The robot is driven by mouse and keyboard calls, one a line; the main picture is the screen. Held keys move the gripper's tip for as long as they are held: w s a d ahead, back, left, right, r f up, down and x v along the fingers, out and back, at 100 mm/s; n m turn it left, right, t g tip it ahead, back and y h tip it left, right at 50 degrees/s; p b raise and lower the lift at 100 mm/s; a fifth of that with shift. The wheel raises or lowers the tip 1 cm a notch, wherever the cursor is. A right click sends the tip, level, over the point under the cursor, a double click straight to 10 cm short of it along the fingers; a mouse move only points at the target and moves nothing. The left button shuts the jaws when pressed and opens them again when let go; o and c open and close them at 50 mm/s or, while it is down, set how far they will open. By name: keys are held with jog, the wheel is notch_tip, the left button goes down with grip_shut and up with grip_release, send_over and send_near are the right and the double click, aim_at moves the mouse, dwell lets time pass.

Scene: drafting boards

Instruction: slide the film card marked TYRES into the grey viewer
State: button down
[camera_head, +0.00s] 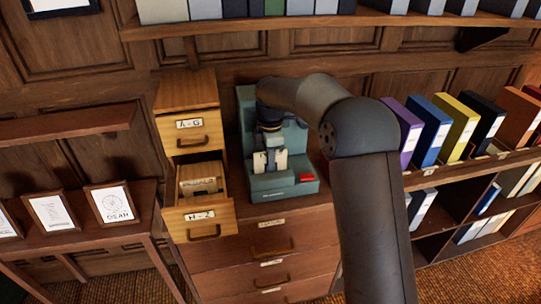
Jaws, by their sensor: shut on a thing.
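The grey viewer (282,186) is a grey-green machine with a tall back and a low front base, standing on a wooden chest. My gripper (270,160) points down in front of the viewer's upright part, just above its base. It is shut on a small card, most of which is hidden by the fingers. I cannot read any marking on it, nor tell whether it touches the viewer's slot. The card drawer marked H-Z (201,217) stands open to the left, with cards (198,186) inside.
The A-G drawer (191,131) above is shut. A red part (306,178) sits at the viewer's front right. My arm crosses the right side of the chest (255,233). Coloured binders (428,130) fill shelves at right. Framed cards (112,203) stand on a table at left.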

jog(key=shift+f, duration=0.3)
jog(key=c, duration=1.5)
grip_release()
jog(key=shift+r, duration=0.15)
notch_tip(320, 180, up, 17)
jog(key=shift+r, duration=0.1)
